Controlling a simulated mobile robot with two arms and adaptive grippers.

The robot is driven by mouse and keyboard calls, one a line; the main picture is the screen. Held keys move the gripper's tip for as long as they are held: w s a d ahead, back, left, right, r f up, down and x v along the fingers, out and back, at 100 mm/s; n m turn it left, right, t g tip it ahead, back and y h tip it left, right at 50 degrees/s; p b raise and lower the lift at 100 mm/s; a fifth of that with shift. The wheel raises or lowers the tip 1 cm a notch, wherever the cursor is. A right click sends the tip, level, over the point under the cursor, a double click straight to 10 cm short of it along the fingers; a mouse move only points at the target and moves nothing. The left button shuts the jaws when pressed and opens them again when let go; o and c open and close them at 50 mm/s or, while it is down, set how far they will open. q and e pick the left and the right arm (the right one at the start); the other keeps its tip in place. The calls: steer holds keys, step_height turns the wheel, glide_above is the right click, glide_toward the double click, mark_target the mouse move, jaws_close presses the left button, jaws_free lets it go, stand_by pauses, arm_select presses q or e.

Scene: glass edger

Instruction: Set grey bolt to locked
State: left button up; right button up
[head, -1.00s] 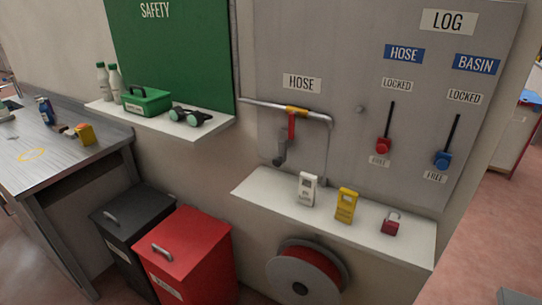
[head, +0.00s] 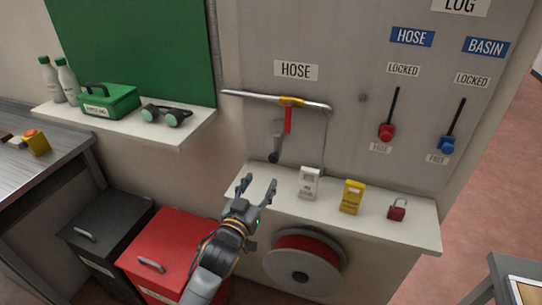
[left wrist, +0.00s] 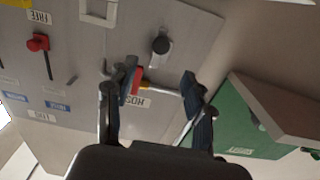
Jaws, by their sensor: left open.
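No bolt that is clearly grey shows. On the grey panel (head: 345,140), a small grey knob (head: 362,97) sits left of two dark vertical slots. A red knob (head: 386,131) is low in the HOSE slot, by its FREE label. A blue knob (head: 447,145) is low in the BASIN slot, also by FREE. LOCKED labels (head: 403,69) are at the slot tops. My left gripper (head: 257,183) is open and empty, at the shelf's left end, below the pipe and well left of the knobs. The red knob shows in the left wrist view (left wrist: 38,43).
A pipe (head: 250,95) with a red-handled valve (head: 288,119) and a hanging grey spout (head: 275,150) juts out above my gripper. The white shelf (head: 415,232) holds a white tag, a yellow tag (head: 351,197) and a red padlock (head: 397,209). A hose reel (head: 290,270) is below.

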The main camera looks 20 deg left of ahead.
mark_target(273, 160)
arm_select(q)
steer(key=w+p, duration=0.2)
steer(key=w, duration=0.8)
steer(key=shift+w+d, duration=0.15)
steer(key=shift+w, duration=0.15)
steer(key=shift+w+f, duration=0.1)
steer(key=shift+w, duration=0.5)
steer(key=shift+c, duration=0.2)
jaws_close()
